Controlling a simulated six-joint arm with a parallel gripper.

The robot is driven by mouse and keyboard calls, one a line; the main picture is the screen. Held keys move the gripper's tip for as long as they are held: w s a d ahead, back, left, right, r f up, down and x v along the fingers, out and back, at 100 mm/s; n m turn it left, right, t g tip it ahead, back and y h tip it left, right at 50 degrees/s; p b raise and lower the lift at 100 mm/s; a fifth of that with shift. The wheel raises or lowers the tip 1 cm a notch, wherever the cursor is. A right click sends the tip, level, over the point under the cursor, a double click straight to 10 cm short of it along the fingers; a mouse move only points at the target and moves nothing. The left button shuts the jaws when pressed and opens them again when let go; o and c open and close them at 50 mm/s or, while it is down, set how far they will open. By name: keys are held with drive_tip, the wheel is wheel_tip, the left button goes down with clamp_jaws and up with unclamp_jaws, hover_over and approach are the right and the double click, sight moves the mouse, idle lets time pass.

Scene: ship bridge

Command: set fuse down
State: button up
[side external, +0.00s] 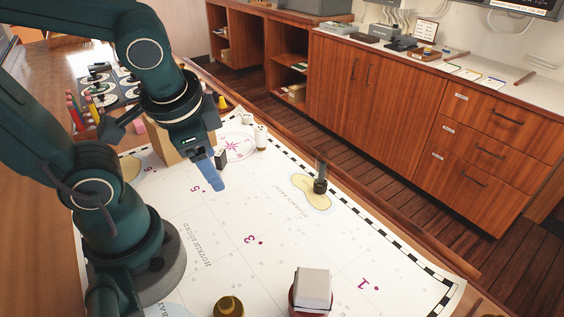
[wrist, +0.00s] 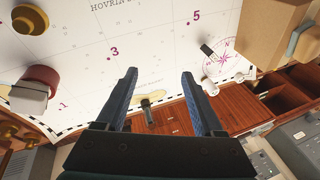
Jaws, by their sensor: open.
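My gripper (side external: 216,184) is open above the chart, with its blue fingers pointing down. In the wrist view the fingers (wrist: 159,74) stand apart with nothing held between them. I cannot tell for sure which object is the fuse. A small dark cylinder (side external: 320,184) stands upright on the yellow island print, apart from my gripper; it also shows in the wrist view (wrist: 147,106). A white cylinder (side external: 261,137) stands near the pink compass rose. A small black piece (side external: 221,157) is close beside my fingers in the side view, but apart from them in the wrist view (wrist: 206,50).
The chart (side external: 215,235) covers the table, with clear room in its middle. A white block on a red base (side external: 312,287) and a brass knob (side external: 229,306) stand at the front. A cardboard-coloured box (side external: 165,148) stands behind my gripper. Wooden cabinets (side external: 400,100) lie beyond the table edge.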

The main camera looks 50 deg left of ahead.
drive_tip(key=d+r+n+h, duration=0.1)
drive_tip(key=d+r+n+t+h, duration=0.1)
drive_tip(key=d, duration=0.1)
drive_tip(key=d+r+n+t, duration=0.1)
drive_tip(key=shift+w+d+r+h, duration=0.15)
drive_tip(key=shift+w+d+h, duration=0.15)
drive_tip(key=shift+h, duration=0.1)
idle(0.9)
